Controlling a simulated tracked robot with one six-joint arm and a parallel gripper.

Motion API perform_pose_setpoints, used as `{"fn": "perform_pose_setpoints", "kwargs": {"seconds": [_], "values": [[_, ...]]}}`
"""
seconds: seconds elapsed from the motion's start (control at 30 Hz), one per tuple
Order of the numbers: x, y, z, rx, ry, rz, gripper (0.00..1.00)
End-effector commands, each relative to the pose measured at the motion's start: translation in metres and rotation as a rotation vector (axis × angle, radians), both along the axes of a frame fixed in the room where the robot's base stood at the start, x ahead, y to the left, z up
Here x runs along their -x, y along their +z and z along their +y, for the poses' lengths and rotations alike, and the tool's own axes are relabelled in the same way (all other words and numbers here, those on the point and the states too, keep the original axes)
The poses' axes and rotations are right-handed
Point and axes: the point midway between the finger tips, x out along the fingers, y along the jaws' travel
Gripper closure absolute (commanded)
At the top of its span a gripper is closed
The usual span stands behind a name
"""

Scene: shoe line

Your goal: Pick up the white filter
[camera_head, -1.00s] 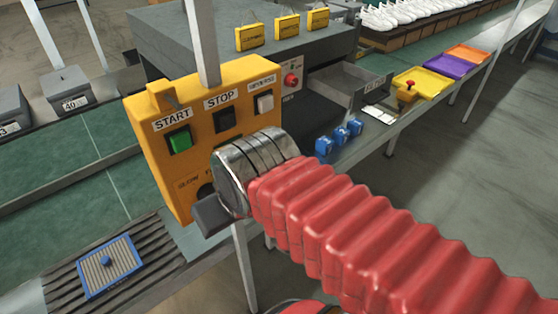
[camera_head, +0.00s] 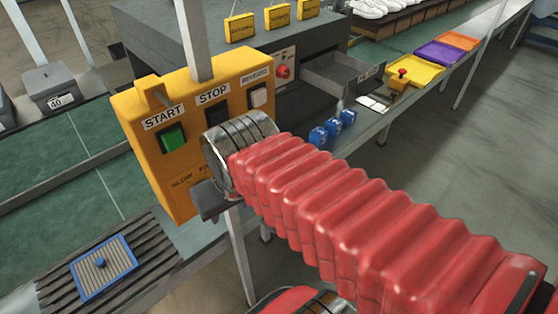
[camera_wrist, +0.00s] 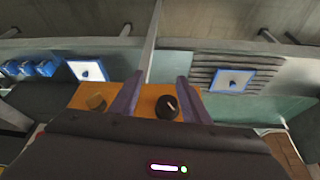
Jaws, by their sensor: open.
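A blue-framed filter with a pale grey-beige ribbed face and a blue knob (camera_head: 104,281) lies on a dark ribbed rack at the lower left of the head view. It also shows on the rack in the wrist view (camera_wrist: 241,76). A second blue-framed panel, with a whiter face (camera_wrist: 76,66), lies near the blue padlocks in the wrist view. My arm seems to hide it in the head view. My gripper (camera_wrist: 157,98) is open and empty, its two fingers pointing at the yellow control panel. In the head view a dark finger shows below the metal wrist; the rest is hidden.
The yellow control panel (camera_head: 185,185) with START and STOP buttons stands close to my gripper, below a grey post (camera_head: 199,40). Blue padlocks (camera_head: 333,128) sit at the table edge. Coloured trays (camera_head: 437,54) lie farther back. Open floor (camera_head: 440,150) is at the right.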

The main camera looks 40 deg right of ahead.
Motion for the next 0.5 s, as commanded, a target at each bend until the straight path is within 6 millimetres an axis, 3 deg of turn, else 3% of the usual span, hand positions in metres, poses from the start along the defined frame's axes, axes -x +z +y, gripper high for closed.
{"fn": "perform_pose_setpoints", "kwargs": {"seconds": [0.5], "values": [[-0.005,-0.102,-0.116,0.019,-0.274,0.214,0.57]]}}
